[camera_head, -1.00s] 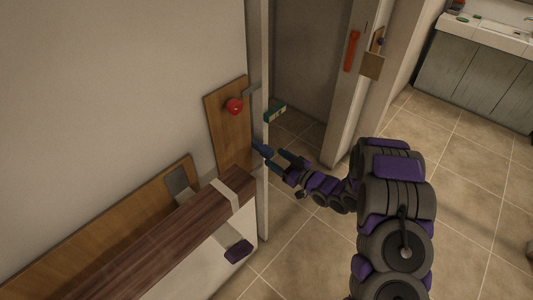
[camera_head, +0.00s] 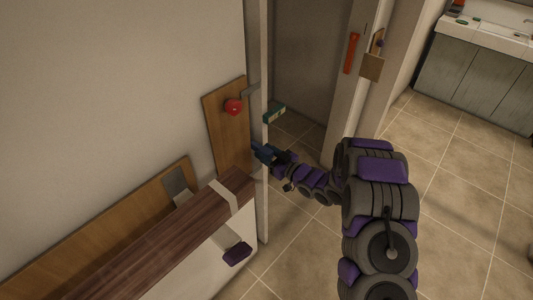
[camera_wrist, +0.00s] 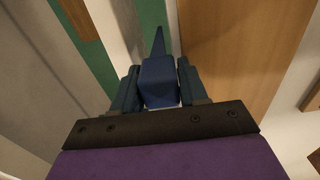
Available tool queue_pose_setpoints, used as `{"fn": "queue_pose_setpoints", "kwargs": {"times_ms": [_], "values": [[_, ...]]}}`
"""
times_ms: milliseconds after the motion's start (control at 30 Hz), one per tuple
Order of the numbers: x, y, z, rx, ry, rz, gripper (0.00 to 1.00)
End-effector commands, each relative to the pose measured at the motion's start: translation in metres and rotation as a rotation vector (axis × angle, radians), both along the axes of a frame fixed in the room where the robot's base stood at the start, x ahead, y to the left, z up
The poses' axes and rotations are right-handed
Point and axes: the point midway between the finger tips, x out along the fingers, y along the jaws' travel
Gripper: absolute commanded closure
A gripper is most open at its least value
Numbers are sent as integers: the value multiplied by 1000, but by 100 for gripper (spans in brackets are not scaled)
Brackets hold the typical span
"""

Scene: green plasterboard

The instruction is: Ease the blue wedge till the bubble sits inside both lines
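The blue wedge (camera_wrist: 158,80) stands in the middle of the wrist view, its thin tip pointing away along the gap beside the wooden board. My gripper (camera_wrist: 159,88) has one finger on each side of its thick end, with hardly any gap showing, so it looks shut on the wedge. In the head view the wedge (camera_head: 262,153) is low against the white door jamb (camera_head: 263,200), with my gripper (camera_head: 272,158) around it. A green level (camera_head: 275,112) sits on the jamb above. Its vial is pale; the bubble and lines are too small to read.
A wooden board (camera_head: 226,135) with a red knob (camera_head: 233,107) is left of the jamb. A dark wooden beam (camera_head: 150,245) with a pale strap and a purple-ended clamp (camera_head: 237,252) lies at lower left. The tiled floor at right is clear.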

Motion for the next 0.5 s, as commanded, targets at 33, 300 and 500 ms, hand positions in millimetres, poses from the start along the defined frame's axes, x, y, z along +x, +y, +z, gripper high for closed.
{"fn": "queue_pose_setpoints", "kwargs": {"times_ms": [33, 300, 500], "values": [[0, 0, 0, 0, 0, 0, 62], [0, 0, 0, 0, 0, 0, 88], [0, 0, 0, 0, 0, -1, 100]]}}
